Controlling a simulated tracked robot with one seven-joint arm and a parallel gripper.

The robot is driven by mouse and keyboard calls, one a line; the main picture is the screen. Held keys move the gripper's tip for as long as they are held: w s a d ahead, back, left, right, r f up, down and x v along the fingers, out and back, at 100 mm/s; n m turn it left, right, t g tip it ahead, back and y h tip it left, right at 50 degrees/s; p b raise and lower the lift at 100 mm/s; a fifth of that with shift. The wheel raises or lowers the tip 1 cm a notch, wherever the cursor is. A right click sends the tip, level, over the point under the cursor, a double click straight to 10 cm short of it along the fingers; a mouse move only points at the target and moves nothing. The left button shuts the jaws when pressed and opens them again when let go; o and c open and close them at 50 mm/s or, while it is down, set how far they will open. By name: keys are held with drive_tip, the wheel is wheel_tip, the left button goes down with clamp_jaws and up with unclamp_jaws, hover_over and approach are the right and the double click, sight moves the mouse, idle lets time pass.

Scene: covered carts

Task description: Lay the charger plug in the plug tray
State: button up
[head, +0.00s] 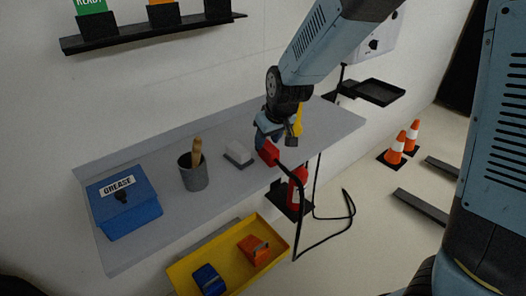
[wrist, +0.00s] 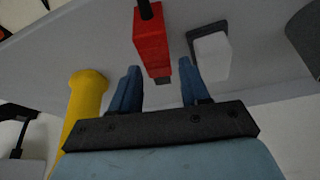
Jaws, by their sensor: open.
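The charger plug (head: 269,153) is a red block at the front edge of the grey bench, with a black cable hanging over that edge. In the wrist view the plug (wrist: 152,45) lies ahead of and partly between my two blue fingers. My gripper (head: 267,138) is open just above and behind the plug; in the wrist view my gripper (wrist: 158,88) shows a gap on both sides of it. Contact cannot be told. A black tray (head: 378,92) on the wall at the back right, below a grey box, looks like the plug tray; it appears empty.
A yellow bin (head: 190,269) is below. The cable (head: 325,247) loops low; cones (head: 396,148) stand right.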

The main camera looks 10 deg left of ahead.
sight(267, 144)
drive_tip(key=shift+d+x, duration=0.15)
drive_tip(key=shift+x, duration=1.15)
drive_tip(key=shift+d+x, duration=0.1)
drive_tip(key=shift+x, duration=1.15)
drive_tip(key=shift+f, duration=0.1)
clamp_jaws()
